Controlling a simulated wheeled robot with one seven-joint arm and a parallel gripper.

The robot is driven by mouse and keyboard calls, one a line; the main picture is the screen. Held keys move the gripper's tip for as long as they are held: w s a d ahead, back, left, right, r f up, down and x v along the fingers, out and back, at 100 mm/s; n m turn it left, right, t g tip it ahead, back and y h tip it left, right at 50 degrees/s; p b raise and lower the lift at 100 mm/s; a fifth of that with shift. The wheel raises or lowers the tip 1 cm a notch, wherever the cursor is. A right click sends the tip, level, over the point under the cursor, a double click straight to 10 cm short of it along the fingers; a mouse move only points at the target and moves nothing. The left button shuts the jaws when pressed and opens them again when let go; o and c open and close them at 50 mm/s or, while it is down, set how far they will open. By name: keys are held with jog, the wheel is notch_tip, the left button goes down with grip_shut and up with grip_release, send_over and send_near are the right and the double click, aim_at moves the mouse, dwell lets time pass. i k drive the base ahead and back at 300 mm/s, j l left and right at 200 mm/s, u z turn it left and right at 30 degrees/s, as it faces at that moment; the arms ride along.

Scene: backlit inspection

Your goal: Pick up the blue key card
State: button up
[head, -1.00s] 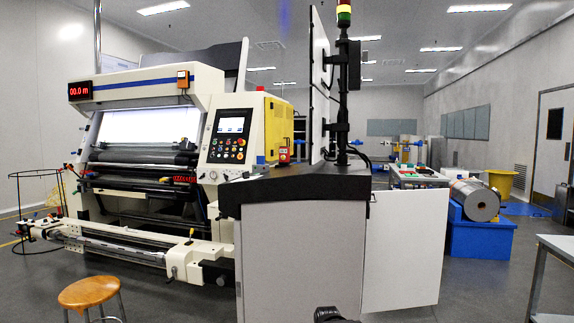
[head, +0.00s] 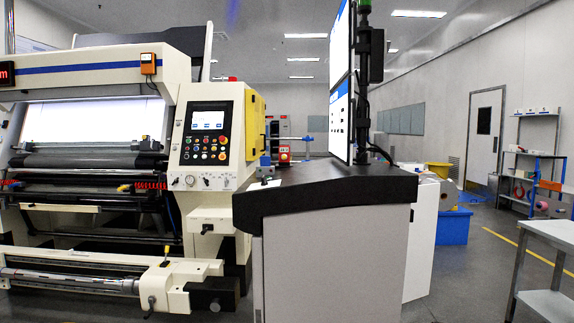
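I cannot make out a blue key card for certain. A small blue item (head: 265,160) shows at the back left of the dark worktop (head: 330,191), too small to identify. A small pale piece (head: 263,183) lies near the worktop's left edge. My gripper is not in view.
The worktop's grey cabinet (head: 328,265) stands close in front, with monitors on a dark post (head: 363,90) above it. The inspection machine's control panel (head: 208,134) is at left. A metal side table (head: 552,240) stands at right, with open floor (head: 475,285) between.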

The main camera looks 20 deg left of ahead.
aim_at(264, 160)
jog(key=k+j+z, duration=0.1)
jog(key=j, duration=0.3)
jog(key=j+z, duration=0.1)
jog(key=j, duration=0.35)
jog(key=k+j+z, duration=0.1)
jog(key=j, duration=0.3)
jog(key=k+j+z, duration=0.1)
jog(key=j, duration=0.3)
jog(key=k+j+z, duration=0.1)
jog(key=k+j, duration=0.15)
jog(key=j, duration=0.15)
jog(key=k+j, duration=0.15)
jog(key=j, duration=0.2)
jog(key=z, duration=0.05)
